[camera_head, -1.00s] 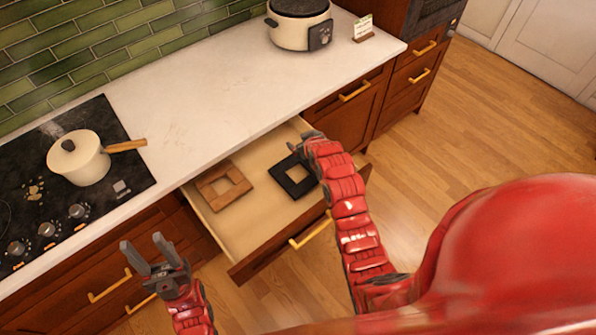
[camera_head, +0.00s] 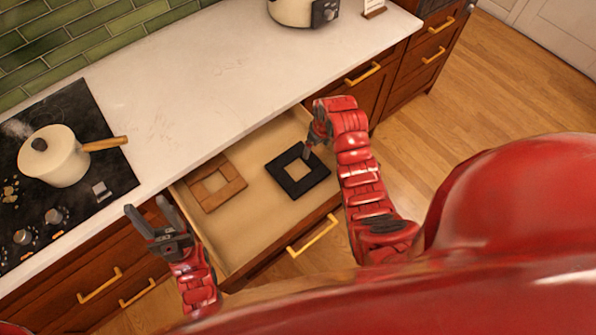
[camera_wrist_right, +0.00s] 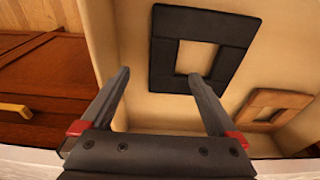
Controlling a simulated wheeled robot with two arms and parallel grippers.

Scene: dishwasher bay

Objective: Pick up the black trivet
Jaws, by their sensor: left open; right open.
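The black trivet (camera_head: 285,184), a square frame with a square hole, lies flat in the open drawer (camera_head: 240,238). My right gripper (camera_head: 307,152) is above the trivet's far right edge in the head view, pointing down. In the right wrist view the trivet (camera_wrist_right: 160,50) lies beyond my open, empty right gripper (camera_wrist_right: 160,85), and I see a gap between the fingers with nothing in it. Whether a fingertip touches the trivet I cannot tell. My left gripper (camera_head: 152,215) is open and empty, left of the drawer in front of the cabinets.
A brown wooden trivet (camera_head: 216,183) lies left of the black one in the drawer; it also shows in the right wrist view (camera_wrist_right: 262,105). A cream pot (camera_head: 58,160) stands on the black stove (camera_head: 75,115). The white counter (camera_head: 200,80) overhangs the drawer's back.

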